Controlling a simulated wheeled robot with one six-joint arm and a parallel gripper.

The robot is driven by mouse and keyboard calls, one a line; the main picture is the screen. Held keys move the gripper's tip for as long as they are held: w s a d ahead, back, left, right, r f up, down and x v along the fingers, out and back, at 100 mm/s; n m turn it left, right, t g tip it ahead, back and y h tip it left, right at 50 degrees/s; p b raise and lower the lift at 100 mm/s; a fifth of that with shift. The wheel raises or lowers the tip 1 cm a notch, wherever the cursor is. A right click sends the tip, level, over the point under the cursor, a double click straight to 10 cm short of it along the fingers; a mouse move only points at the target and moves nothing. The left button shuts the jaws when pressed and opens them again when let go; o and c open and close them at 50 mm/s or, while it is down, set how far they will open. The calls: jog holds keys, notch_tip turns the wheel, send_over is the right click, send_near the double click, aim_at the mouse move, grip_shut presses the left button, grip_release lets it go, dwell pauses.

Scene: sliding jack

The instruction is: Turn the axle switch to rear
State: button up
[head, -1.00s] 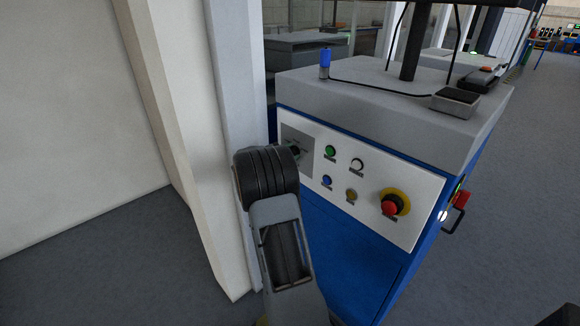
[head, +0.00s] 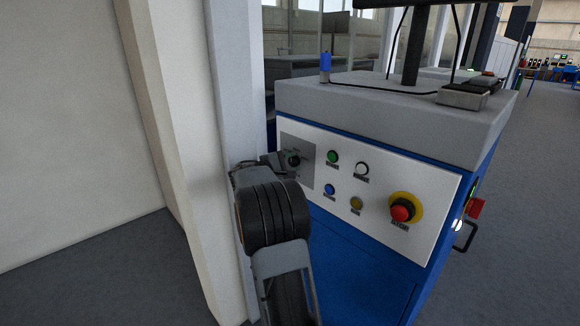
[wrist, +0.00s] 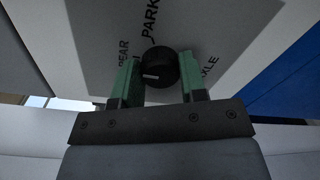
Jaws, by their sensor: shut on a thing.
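The axle switch is a round black knob (wrist: 160,66) on a grey plate (wrist: 205,30) in the wrist view. It carries a short white mark on its near left side. The plate shows the words REAR at left, PARK above and a partly hidden AXLE at right. My gripper (wrist: 158,84) has its two green fingers on either side of the knob and is shut on it. In the head view the knob (head: 293,160) sits at the panel's left end, partly covered by my gripper and wrist.
The white panel (head: 440,245) also holds several buttons and a red emergency stop (head: 402,210) on yellow, to the right. A pale pillar (head: 222,90) stands close to the left of my arm. Grey floor lies open at far right.

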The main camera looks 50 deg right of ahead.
jog(key=o, duration=0.9)
jog(key=shift+a, duration=0.1)
jog(key=a, duration=0.4)
jog(key=w+a, duration=0.1)
jog(key=a, duration=0.8)
jog(key=shift+w+a+r+p, duration=0.15)
jog(key=shift+a+r+p, duration=0.15)
jog(key=shift+p, duration=0.1)
